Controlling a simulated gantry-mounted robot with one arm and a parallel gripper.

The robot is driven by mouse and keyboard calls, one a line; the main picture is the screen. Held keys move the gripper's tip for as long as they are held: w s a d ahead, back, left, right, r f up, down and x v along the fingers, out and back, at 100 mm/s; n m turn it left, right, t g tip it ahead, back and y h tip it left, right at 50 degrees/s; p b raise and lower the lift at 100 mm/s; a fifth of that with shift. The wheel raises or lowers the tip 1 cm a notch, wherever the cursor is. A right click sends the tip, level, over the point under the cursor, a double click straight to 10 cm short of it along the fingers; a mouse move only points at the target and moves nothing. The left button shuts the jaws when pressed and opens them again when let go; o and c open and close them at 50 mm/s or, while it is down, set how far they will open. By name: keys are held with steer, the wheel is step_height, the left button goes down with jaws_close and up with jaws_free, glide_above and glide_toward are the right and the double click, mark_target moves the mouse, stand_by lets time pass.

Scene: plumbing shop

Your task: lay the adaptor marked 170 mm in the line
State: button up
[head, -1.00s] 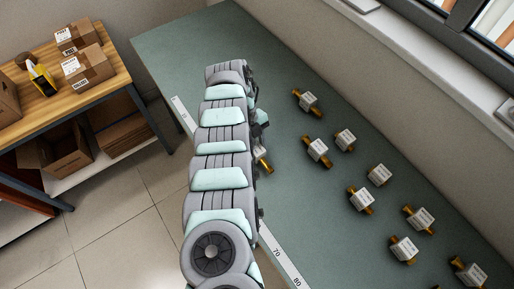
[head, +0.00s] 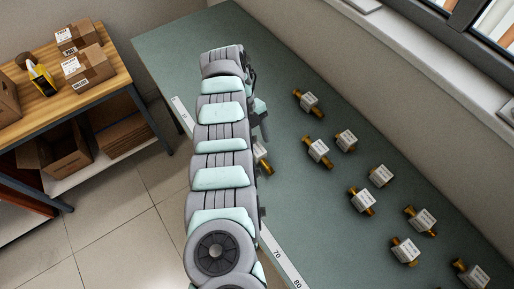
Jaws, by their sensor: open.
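Several adaptors with brass ends and white labelled bodies lie on the green bench, among them a far one (head: 309,101), a middle one (head: 319,150) and a near one (head: 405,250). Their label print is too small to read, so I cannot tell which is marked 170 mm. Another adaptor (head: 262,157) lies right beside my arm, partly hidden by it. My gripper (head: 263,119) shows only in part at the right of the arm, beyond that adaptor. It is open and appears empty.
A white scale strip (head: 280,257) with numbers such as 70 and 80 runs along the bench's left edge, its middle hidden by my arm. A wall and window border the bench (head: 190,50) at right. A wooden table (head: 110,75) with boxes stands left.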

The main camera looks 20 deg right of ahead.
steer(key=v, duration=0.3)
steer(key=shift+w+r+b, duration=0.1)
steer(key=shift+r+b, duration=0.15)
steer(key=shift+b, duration=0.05)
